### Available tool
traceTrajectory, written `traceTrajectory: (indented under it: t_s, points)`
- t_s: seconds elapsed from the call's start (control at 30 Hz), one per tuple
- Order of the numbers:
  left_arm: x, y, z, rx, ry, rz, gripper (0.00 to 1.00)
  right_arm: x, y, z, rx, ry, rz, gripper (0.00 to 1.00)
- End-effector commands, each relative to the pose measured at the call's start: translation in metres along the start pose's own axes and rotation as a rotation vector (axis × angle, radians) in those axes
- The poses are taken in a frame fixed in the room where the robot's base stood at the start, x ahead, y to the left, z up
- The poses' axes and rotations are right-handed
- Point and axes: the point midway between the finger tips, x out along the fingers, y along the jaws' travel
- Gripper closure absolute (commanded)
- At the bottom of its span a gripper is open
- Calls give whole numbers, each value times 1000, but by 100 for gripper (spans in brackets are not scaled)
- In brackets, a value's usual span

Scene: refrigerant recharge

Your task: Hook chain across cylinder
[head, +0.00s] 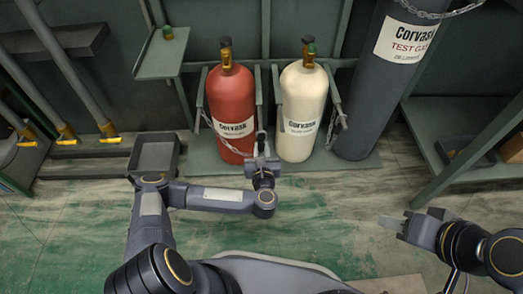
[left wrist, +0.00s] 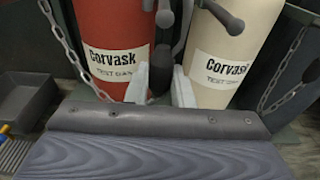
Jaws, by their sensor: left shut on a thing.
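The red cylinder (head: 231,105) stands upright in the rack, with a chain (head: 217,130) slanting down across its lower front toward my left gripper (head: 262,160). In the left wrist view the chain (left wrist: 80,65) runs down from the upper left over the red cylinder (left wrist: 112,40). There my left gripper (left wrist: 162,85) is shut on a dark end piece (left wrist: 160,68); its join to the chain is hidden. The cream cylinder (head: 301,105) stands to the right, with another chain (head: 335,125) hanging loose at its right side. My right gripper (head: 400,228) is low at the right, away from the cylinders; its finger gap is unclear.
A large grey cylinder (head: 388,85) stands right of the cream one, with a chain (head: 425,12) across its top. A grey tray (head: 153,158) is at the left of the rack. A small shelf (head: 160,58) juts out above it. The floor in front is open.

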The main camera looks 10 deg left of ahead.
Motion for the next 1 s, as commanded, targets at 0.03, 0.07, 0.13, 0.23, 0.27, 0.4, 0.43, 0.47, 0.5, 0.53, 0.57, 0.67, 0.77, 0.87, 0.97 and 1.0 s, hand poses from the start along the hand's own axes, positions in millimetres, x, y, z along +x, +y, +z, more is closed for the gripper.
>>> traceTrajectory:
  t_s: [0.03, 0.07, 0.13, 0.23, 0.27, 0.4, 0.43, 0.47, 0.5, 0.53, 0.57, 0.67, 0.77, 0.87, 0.97, 1.0]
  points:
    - [0, 0, 0, 0, -1, 0, 99, 0, 0, 0, 0, 0, 0, 64]
    - [0, 0, 0, 0, -1, 0, 99, 0, 0, 0, 0, 0, 0, 64]
    - [0, 0, 0, 0, -1, 0, 99, 0, 0, 0, 0, 0, 0, 64]
    - [1, 0, 0, 0, -1, 0, 99, 0, 0, 0, 0, 0, 0, 64]
    - [2, 0, 0, 0, -1, 1, 99, 0, 0, 0, 0, 0, 0, 64]
    - [8, 0, 1, 1, -1, 2, 99, 2, 1, 1, 0, 0, 0, 64]
    - [10, 0, 1, 1, -1, 2, 99, 2, 1, 1, 0, 0, 0, 64]
    - [11, 0, 1, 1, -2, 2, 99, 2, 1, 1, 0, 0, 0, 64]
    - [13, 0, 2, 1, -2, 1, 99, 2, 1, 1, 0, 0, 0, 64]
    - [14, 0, 2, 1, -2, 1, 99, 2, 1, 1, 0, 0, 0, 64]
    - [16, 0, 2, 1, -2, 1, 99, 3, 1, 1, 0, 0, 0, 64]
    - [20, 0, 2, 1, -2, 1, 99, 3, 2, 2, 0, 0, 0, 64]
    - [24, 0, 3, 0, -1, 0, 99, 4, 2, 2, 0, 0, 0, 64]
    - [29, 0, 3, 0, -1, 1, 99, 5, 2, 2, 0, 0, 0, 64]
    - [33, 0, 4, 0, -1, 1, 99, 6, 3, 3, 0, 0, 0, 64]
    - [35, 0, 4, 0, -1, 1, 99, 6, 3, 3, 0, 0, 0, 64]
